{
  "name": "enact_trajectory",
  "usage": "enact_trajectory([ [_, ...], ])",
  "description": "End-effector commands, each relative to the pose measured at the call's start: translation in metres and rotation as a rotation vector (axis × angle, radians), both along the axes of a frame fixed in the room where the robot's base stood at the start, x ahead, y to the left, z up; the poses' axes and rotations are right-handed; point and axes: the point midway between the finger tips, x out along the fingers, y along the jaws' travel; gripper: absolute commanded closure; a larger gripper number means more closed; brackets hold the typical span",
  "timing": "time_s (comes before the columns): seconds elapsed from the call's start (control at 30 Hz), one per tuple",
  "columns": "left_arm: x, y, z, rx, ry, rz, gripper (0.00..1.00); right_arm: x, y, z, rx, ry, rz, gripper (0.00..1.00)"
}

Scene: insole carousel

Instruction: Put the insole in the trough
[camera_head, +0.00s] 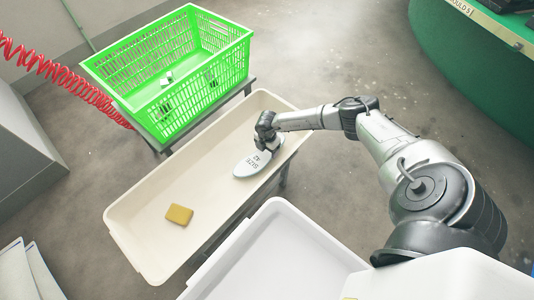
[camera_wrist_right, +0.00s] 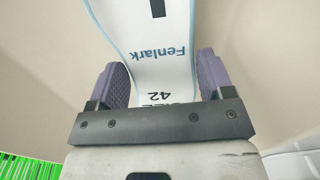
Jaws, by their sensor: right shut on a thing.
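The insole (camera_head: 252,165) is white with dark "SIZE 42" print and is seen over the far right part of the cream trough (camera_head: 150,235). My right gripper (camera_head: 264,143) is shut on the insole near one end, above the trough. In the right wrist view the insole (camera_wrist_right: 152,28) runs between the two purple finger pads (camera_wrist_right: 163,80), with "Fenlark" and "42" on it. I cannot tell whether the insole touches the trough floor. My left gripper is not in view.
A yellow sponge-like block (camera_head: 179,214) lies in the near left part of the trough. A green crate (camera_head: 200,95) with small items stands behind it. A white tray (camera_head: 275,255) is in front. The middle of the trough is clear.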

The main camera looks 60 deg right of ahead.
Motion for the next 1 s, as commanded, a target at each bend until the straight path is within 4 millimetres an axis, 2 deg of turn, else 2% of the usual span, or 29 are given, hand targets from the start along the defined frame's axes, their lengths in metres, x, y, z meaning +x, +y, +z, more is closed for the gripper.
enact_trajectory([
  [0.03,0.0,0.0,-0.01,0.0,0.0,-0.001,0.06,0.0,0.0,-0.012,0.0,0.001,-0.001,0.49],
  [0.13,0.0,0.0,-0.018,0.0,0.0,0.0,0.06,0.0,0.0,-0.024,0.0,0.0,0.0,0.49],
  [0.57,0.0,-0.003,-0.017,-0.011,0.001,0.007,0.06,0.0,0.0,-0.027,0.001,0.0,0.0,0.49],
  [0.6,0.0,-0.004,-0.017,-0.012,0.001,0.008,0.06,0.0,0.0,-0.026,0.0,0.0,0.001,0.23],
  [0.83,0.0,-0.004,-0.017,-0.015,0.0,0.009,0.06,0.0,0.0,-0.026,0.0,0.0,0.001,0.01],
  [1.0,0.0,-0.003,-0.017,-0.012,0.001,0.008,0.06,0.0,0.0,-0.026,0.0,0.0,0.001,0.0],
])
